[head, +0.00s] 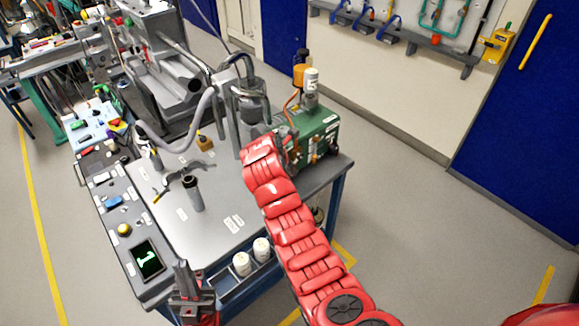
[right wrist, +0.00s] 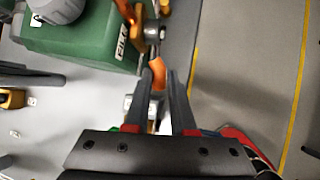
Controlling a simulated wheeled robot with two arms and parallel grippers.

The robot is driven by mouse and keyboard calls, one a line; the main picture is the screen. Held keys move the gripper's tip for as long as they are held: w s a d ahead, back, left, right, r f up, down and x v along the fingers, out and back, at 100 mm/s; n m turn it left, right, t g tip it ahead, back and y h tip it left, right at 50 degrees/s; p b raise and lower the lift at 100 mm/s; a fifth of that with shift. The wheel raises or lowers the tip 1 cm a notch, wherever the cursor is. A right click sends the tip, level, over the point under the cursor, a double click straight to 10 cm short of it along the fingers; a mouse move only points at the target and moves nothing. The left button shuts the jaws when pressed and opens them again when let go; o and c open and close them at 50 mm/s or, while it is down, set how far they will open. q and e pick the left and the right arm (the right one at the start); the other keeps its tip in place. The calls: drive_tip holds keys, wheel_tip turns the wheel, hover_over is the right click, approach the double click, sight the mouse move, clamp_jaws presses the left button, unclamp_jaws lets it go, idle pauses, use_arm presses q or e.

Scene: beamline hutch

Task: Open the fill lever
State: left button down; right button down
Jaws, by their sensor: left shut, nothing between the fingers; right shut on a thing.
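The fill lever (right wrist: 157,72) shows in the right wrist view as an orange handle. It joins a metal valve fitting (right wrist: 152,33) on the side of the green unit (right wrist: 90,35), beside a white label. My right gripper (right wrist: 162,86) is shut on the orange handle, with its two dark fingers on either side. My left gripper (head: 182,268) is shut and empty, low at the bench's near edge, pointing up.
The grey bench (head: 190,237) holds a dark upright cylinder (head: 194,194) and a curved grey hose (head: 196,130). A control panel with a lit display (head: 148,260) runs along its left side. White bottles (head: 243,264) sit in a front rack. Floor right of the bench is clear.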

drive_tip(key=shift+f, duration=0.2)
idle(0.5)
drive_tip(key=c, duration=1)
unclamp_jaws()
drive_tip(key=shift+r, duration=0.1)
drive_tip(key=p+v, duration=0.2)
drive_tip(key=v, duration=0.3)
drive_tip(key=p+v, duration=0.2)
drive_tip(key=v, duration=0.4)
drive_tip(key=p+v, duration=0.2)
drive_tip(key=v, duration=0.4)
drive_tip(key=shift+s+a+f, duration=0.2)
drive_tip(key=shift+s+a, duration=0.15)
drive_tip(key=shift+s, duration=0.05)
